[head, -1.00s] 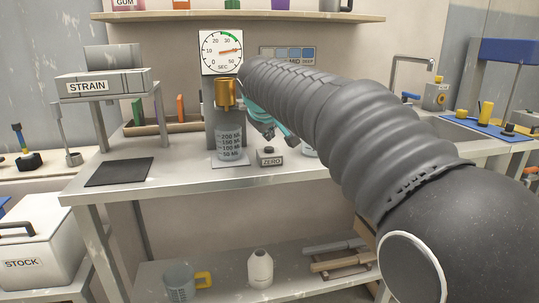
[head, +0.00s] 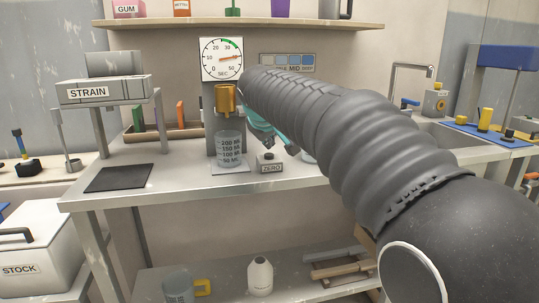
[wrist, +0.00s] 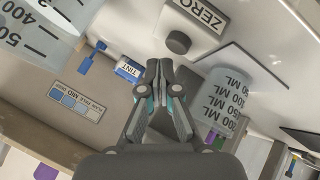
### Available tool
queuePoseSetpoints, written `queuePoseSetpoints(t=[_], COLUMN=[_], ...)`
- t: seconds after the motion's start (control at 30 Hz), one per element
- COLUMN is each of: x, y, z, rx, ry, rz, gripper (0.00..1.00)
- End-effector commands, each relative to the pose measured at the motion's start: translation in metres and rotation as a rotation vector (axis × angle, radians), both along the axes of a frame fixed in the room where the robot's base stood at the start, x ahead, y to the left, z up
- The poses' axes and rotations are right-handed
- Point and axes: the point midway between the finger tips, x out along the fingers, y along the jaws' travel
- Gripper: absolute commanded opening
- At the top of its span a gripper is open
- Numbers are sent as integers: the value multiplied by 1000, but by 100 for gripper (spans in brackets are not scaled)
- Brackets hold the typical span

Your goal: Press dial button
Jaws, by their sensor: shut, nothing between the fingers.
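The round SEC dial (head: 222,60) is on the back of a grey stand, with its red needle pointing right. A small grey box labelled ZERO (head: 270,168) with a black round button (head: 268,156) stands on the bench in front of the dial, to the right of a beaker. In the wrist view the black button (wrist: 178,42) shows beside the ZERO label (wrist: 203,14), just beyond my fingertips. My gripper (wrist: 157,77) is shut and empty. In the head view my gripper (head: 277,143) is just above and behind the button, partly hidden by my arm. A gap shows between fingertips and button.
A clear graduated beaker (head: 229,150) stands left of the ZERO box, under an orange spout (head: 225,100). It also shows close right of my gripper in the wrist view (wrist: 222,95). A black mat (head: 119,178) lies on the left bench; bare bench lies between.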

Motion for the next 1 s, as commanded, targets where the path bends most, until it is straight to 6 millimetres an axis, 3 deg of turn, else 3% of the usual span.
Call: queuePoseSetpoints(t=[1.0], x=[0], y=[0], z=[-8], rx=[0], ry=[0], rz=[0], gripper=[0])
